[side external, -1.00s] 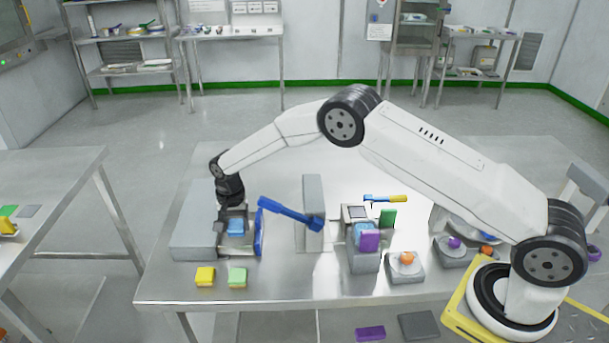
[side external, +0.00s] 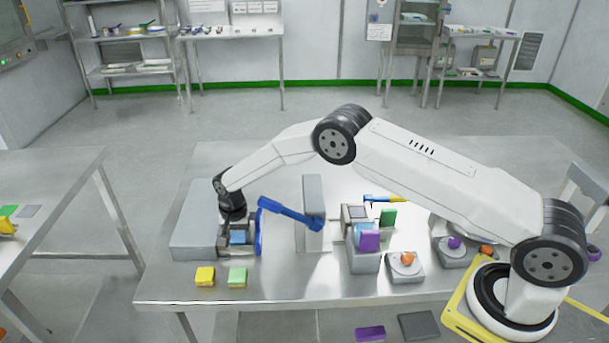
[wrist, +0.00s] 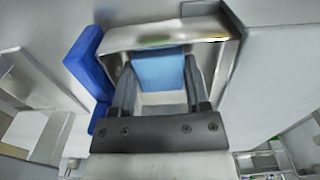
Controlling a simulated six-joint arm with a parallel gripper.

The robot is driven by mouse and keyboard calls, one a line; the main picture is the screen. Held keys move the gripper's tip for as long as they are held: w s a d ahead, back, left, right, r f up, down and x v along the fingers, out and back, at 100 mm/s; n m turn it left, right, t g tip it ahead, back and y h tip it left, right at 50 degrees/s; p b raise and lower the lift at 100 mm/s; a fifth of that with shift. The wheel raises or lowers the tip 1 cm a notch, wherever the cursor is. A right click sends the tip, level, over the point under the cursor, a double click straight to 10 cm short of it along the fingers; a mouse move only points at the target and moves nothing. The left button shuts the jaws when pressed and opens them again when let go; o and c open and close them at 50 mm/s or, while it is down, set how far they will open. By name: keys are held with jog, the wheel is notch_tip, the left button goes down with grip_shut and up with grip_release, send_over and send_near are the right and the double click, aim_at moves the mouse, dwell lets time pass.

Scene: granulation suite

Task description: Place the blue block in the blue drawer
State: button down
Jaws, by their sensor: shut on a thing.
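The light blue block (wrist: 158,72) is held between the two fingers of my gripper (wrist: 158,84) in the wrist view. In the side view the block (side external: 238,238) sits low beneath my gripper (side external: 236,237), within the open drawer's outline. The drawer has a darker blue front (side external: 259,232) and is pulled out to the right of a grey cabinet (side external: 190,235). In the wrist view the blue front (wrist: 88,62) is on the left and the metal drawer rim (wrist: 120,38) surrounds the block. Whether the block touches the drawer floor is hidden.
A blue bar (side external: 290,213) reaches close to the drawer front from a grey upright post (side external: 313,205). A yellow block (side external: 205,277) and a green one (side external: 237,277) lie in front. A grey holder (side external: 363,262) with coloured blocks stands right. The front middle of the table is clear.

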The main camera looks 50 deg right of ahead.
aim_at(238, 236)
jog(key=shift+f, duration=0.15)
jog(key=shift+c, duration=1.7)
grip_release()
notch_tip(238, 236, up, 12)
jog(key=shift+r, duration=0.2)
